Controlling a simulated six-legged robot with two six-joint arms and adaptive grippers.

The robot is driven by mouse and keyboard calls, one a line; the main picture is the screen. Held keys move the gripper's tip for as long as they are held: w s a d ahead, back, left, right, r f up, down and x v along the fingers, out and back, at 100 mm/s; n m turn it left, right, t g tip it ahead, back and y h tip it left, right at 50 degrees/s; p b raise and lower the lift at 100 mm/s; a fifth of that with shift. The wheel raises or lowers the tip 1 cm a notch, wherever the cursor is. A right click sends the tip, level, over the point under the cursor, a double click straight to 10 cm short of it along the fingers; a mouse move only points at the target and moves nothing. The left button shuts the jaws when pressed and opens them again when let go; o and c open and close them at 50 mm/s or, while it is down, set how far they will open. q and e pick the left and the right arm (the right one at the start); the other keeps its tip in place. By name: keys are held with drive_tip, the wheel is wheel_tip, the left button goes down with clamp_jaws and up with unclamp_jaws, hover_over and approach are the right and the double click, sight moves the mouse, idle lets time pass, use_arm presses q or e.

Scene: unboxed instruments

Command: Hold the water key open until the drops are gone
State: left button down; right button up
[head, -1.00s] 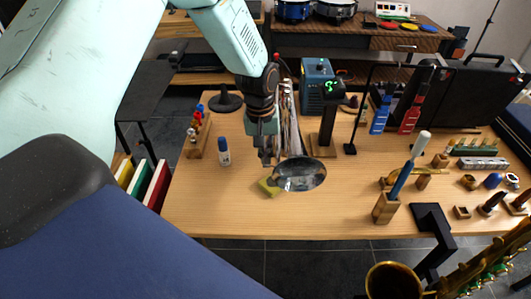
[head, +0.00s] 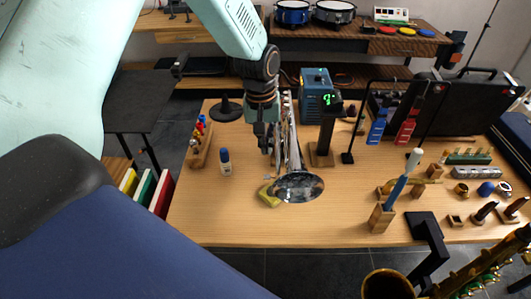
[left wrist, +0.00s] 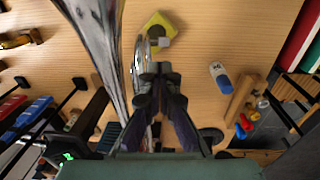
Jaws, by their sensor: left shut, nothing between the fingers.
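A silver brass instrument stands on the wooden table, its shiny bell (head: 298,187) toward the front edge and its tubing running back behind my left gripper (head: 267,150). In the left wrist view its long silver tube (left wrist: 95,38) passes left of the fingers, and a curved silver part lies just beyond the fingertips (left wrist: 160,68). My left gripper is shut and empty, pointing down close to the tubing; I cannot tell whether it touches. A yellow pad (head: 269,196) lies by the bell. I cannot make out the water key or any drops. My right gripper is out of view.
A blue-capped bottle (head: 225,162) and a wooden rack (head: 201,145) stand left of my gripper. A lit device on a wooden stand (head: 321,153) is close on the right. A blue-handled brush holder (head: 382,218) stands near the front edge. Bare table lies between.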

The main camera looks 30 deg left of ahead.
use_arm(q)
wheel_tip(320, 180, up, 6)
drive_tip(key=shift+f, duration=0.1)
idle(0.5)
drive_tip(key=shift+s, duration=0.1)
